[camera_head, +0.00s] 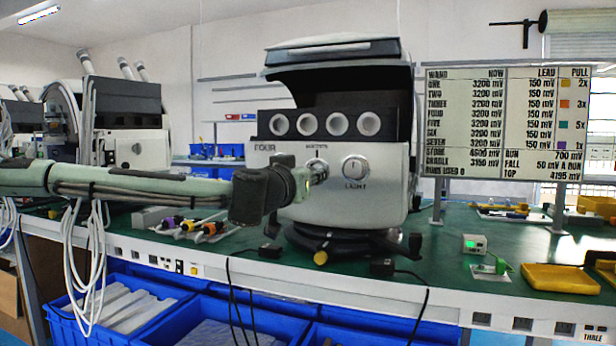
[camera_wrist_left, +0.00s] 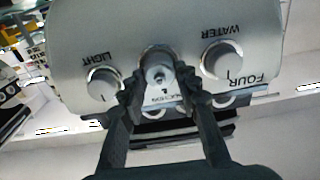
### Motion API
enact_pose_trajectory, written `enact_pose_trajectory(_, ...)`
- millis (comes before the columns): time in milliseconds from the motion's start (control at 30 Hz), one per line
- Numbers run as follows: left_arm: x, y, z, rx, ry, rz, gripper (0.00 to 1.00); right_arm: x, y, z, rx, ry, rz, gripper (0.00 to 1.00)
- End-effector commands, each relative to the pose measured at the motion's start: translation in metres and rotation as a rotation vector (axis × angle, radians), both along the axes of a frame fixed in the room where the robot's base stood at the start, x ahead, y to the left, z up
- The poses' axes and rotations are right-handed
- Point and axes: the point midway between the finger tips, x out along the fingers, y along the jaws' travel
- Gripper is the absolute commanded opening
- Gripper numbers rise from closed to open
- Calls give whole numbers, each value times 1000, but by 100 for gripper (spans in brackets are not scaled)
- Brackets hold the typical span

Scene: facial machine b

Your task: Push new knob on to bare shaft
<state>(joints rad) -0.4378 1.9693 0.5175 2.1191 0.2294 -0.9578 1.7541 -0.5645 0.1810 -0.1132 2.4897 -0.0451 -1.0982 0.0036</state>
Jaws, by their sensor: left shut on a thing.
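The white facial machine (camera_head: 330,205) stands on the green bench, its front panel facing me. My left gripper (camera_head: 302,180) is at the panel's middle position, left of the LIGHT knob (camera_head: 355,168). In the left wrist view, the panel is upside down. There my left gripper (camera_wrist_left: 161,88) is shut on a small round grey knob (camera_wrist_left: 158,72), in front of the middle position between the LIGHT knob (camera_wrist_left: 103,84) and the WATER knob (camera_wrist_left: 222,60). The bare shaft is hidden behind the held knob. I cannot tell whether the knob touches it. My right gripper is not in view.
A voltage board (camera_head: 503,122) stands right of the machine. Yellow trays (camera_head: 560,278) and a small white box with a green light (camera_head: 474,244) lie on the right bench. Coloured tools (camera_head: 195,228) lie below my left arm. Blue bins (camera_head: 215,318) are under the bench.

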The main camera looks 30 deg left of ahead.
Motion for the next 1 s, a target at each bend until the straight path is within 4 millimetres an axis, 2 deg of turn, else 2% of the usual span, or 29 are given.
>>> enact_pose_trajectory(1000, 6, 2, 1, 0, -2, 0, 2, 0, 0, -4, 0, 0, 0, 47)
